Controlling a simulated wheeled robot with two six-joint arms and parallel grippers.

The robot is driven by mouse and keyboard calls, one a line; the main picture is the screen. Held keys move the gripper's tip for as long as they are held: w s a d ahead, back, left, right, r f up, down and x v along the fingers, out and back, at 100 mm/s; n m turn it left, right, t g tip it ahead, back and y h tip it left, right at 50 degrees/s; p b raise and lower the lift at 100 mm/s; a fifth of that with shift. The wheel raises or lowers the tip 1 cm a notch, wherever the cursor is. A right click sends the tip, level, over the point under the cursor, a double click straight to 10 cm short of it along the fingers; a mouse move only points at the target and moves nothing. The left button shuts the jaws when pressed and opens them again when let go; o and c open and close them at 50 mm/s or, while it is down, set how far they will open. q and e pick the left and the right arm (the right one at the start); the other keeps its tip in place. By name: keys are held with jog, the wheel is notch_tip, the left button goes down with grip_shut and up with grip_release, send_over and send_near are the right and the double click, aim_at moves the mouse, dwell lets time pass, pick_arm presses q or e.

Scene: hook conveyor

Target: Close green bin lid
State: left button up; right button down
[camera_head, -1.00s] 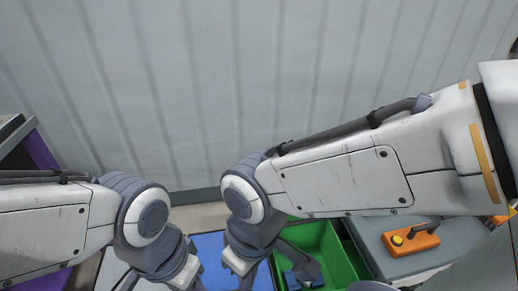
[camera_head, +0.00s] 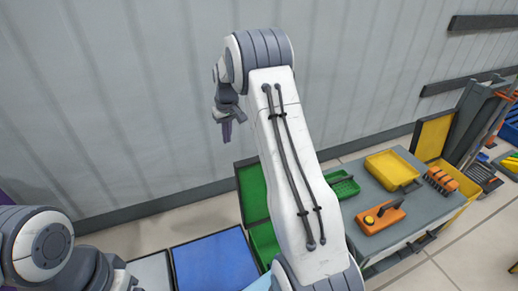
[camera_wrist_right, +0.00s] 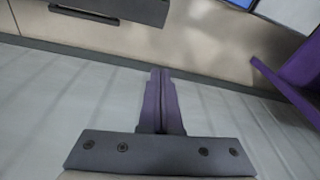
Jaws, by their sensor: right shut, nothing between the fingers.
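The green bin (camera_head: 264,241) stands on the floor near the wall, partly hidden behind my right arm. Its lid (camera_head: 253,190) stands upright and open at the bin's wall side, its green inner face showing. My right gripper (camera_head: 226,131) is raised high in front of the wall, above and left of the lid, apart from it. Its purple fingers point down, shut and empty; they also show pressed together in the right wrist view (camera_wrist_right: 160,73). My left arm is at the lower left; its fingers are out of the picture.
A blue bin lid or panel (camera_head: 214,263) lies left of the green bin, with a white one (camera_head: 152,272) beside it. A grey cart (camera_head: 398,231) on the right carries a yellow tray (camera_head: 390,169), a green basket (camera_head: 343,186) and an orange box (camera_head: 380,216).

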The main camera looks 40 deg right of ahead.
jog(key=d+f+m, duration=0.1)
jog(key=d+f, duration=0.1)
jog(key=d, duration=0.5)
jog(key=d+f+m, duration=0.1)
jog(key=d+f, duration=0.2)
jog(key=d, duration=0.4)
notch_tip(320, 180, down, 10)
jog(key=w, duration=0.1)
jog(key=shift+s+a+r+p, duration=0.1)
jog(key=shift+s+r+p, duration=0.1)
jog(key=shift+s, duration=0.4)
jog(key=shift+s+a+r+p, duration=0.1)
jog(key=shift+s+r+p, duration=0.15)
jog(key=shift+s, duration=0.3)
jog(key=shift+s+a+r+p, duration=0.1)
jog(key=shift+s+r+p, duration=0.1)
jog(key=shift+s, duration=0.4)
